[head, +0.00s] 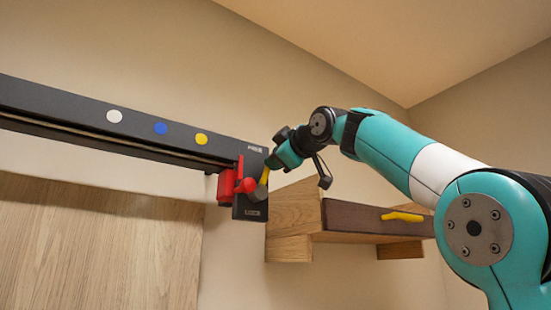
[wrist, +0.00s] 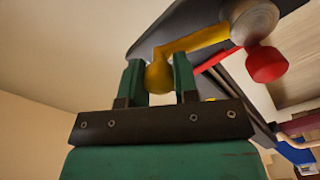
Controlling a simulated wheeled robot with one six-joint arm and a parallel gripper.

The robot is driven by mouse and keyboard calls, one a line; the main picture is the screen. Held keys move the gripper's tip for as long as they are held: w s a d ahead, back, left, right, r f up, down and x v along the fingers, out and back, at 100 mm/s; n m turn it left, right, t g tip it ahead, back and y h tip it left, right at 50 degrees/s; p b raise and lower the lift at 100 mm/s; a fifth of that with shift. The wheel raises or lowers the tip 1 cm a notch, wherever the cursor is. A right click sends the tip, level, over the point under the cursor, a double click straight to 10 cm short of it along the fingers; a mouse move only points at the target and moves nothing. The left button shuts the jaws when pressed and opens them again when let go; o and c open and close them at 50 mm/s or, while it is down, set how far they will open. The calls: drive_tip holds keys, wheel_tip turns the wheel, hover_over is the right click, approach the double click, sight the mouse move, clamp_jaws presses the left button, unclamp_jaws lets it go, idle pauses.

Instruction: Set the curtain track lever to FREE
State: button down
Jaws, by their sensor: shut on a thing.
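The curtain track (head: 75,112) is a long dark rail on the wall, ending at the right in a dark end plate (head: 241,212). The plate has a small label near its top and another near its bottom, both too small to read. The yellow lever (head: 264,176) is on this plate, its arm running from a round grey pivot (wrist: 254,22) to a yellow ball end. My gripper (wrist: 160,80) is shut on the ball end, with one green finger on each side. In the head view my gripper partly hides the lever.
A red carriage (head: 226,188) with a red ball knob (head: 248,185) sits on the track close beside the lever. White, blue and yellow dots mark the rail. Below right is a wooden wall shelf (head: 350,222) with a yellow piece (head: 403,216) on its front. A wooden panel (head: 90,250) stands lower left.

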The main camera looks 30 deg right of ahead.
drive_tip(key=c, duration=0.9)
unclamp_jaws()
drive_tip(key=shift+o, duration=0.2)
drive_tip(key=s, duration=1.7)
drive_tip(key=shift+s+d, duration=0.2)
drive_tip(key=shift+d, duration=0.05)
